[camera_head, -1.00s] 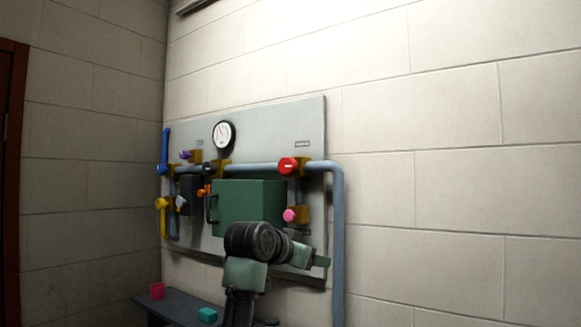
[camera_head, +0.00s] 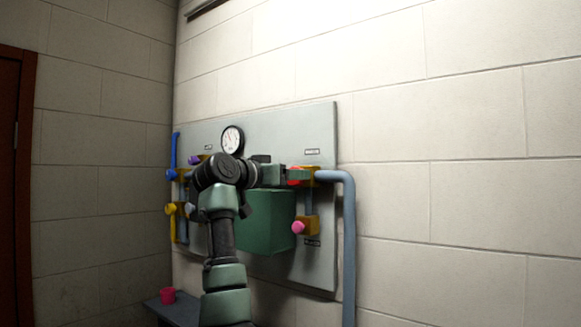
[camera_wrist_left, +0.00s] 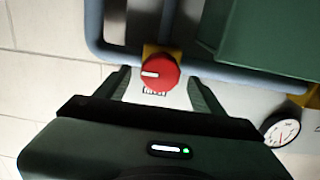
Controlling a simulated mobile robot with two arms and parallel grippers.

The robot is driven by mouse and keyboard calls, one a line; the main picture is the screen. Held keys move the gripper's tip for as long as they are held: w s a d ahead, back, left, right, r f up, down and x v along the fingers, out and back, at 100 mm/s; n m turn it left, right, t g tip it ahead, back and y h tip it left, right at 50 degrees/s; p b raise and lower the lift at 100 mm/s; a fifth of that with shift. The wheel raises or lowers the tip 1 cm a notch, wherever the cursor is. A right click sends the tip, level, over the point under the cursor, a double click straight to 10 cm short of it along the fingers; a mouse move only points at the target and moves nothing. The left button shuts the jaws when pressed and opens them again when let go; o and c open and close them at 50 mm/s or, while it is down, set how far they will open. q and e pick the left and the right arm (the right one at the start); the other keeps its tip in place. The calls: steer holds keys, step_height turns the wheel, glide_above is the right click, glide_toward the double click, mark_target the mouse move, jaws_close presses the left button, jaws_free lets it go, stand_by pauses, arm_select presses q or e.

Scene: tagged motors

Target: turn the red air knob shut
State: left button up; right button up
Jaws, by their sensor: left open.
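The red knob (camera_head: 296,176) is on a yellow valve body at the right end of the upper blue-grey pipe, mostly hidden behind my left gripper (camera_head: 284,175) in the head view. In the left wrist view the red knob (camera_wrist_left: 161,74) shows whole, with a white bar reaching left from near its middle. My left gripper (camera_wrist_left: 158,80) is open and empty. Its fingers lie on either side of the knob in that view, with gaps on both sides; whether the fingertips reach its depth I cannot tell. My right gripper is not in view.
A green box (camera_head: 266,222) sticks out of the panel (camera_head: 325,245) left of and below the red knob. A pink knob (camera_head: 298,228) is below it. A gauge (camera_head: 232,140) and blue, purple and yellow handles are further left. The pipe (camera_head: 349,240) runs down the right side.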

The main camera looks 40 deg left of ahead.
arm_select(q)
steer(key=shift+w, duration=0.4)
steer(key=shift+c, duration=1)
steer(key=c, duration=1.1)
steer(key=shift+c, duration=0.2)
